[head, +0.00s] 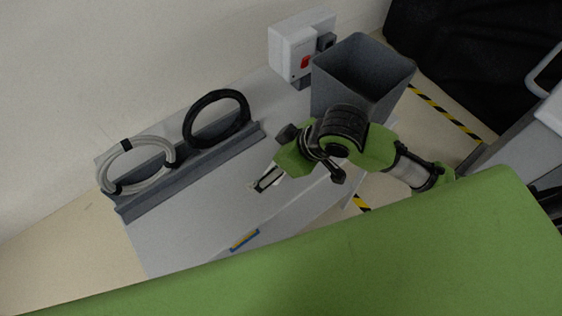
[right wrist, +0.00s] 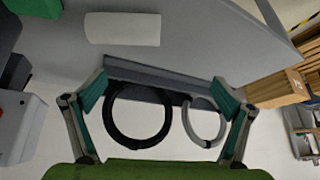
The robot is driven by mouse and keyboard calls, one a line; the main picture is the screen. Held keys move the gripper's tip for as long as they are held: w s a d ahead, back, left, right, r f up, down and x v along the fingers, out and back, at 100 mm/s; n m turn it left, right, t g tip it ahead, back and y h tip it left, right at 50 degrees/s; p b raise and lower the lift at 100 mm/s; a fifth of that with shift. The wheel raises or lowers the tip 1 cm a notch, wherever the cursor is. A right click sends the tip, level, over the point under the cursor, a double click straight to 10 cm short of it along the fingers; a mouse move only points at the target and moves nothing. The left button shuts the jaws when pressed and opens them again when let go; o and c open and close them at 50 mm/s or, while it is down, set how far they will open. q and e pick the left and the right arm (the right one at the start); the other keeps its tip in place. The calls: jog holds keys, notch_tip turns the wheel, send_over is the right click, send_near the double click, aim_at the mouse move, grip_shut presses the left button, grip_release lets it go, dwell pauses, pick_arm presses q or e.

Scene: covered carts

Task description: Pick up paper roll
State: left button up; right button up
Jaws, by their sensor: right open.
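The paper roll (right wrist: 122,28) is a plain white cylinder lying on its side on the grey cart top (head: 190,225), near the top of the right wrist view. In the head view my right arm and gripper largely hide that spot, and I cannot make out the roll clearly. My right gripper (right wrist: 160,80) is open and empty, its two fingers spread wide. It also shows in the head view (head: 263,184), over the cart top. The roll lies beyond the fingertips, apart from them. My left gripper is not in view.
A black cable coil (head: 188,130) and a grey cable coil (head: 110,153) lean on a dark rail (head: 190,172) at the back. A dark grey bin (head: 335,95) and a white box with a red button (head: 285,55) stand at the far end.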

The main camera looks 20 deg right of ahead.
jog(key=d+r+g+h, duration=0.1)
jog(key=d+r+h, duration=0.1)
jog(key=d+r, duration=0.4)
jog(key=x, duration=0.6)
jog(key=d+x, duration=0.1)
jog(key=x, duration=0.2)
jog(key=shift+w+f+p, duration=0.1)
jog(key=shift+f+p, duration=0.25)
jog(key=shift+f, duration=0.05)
jog(key=shift+s+p+x, duration=0.2)
jog(key=shift+p+x, duration=0.15)
jog(key=shift+x, duration=1)
jog(key=shift+s+p+x, duration=0.2)
jog(key=shift+p+x, duration=0.1)
jog(key=shift+x, duration=1.05)
jog(key=c, duration=1.3)
jog(key=shift+c, duration=0.5)
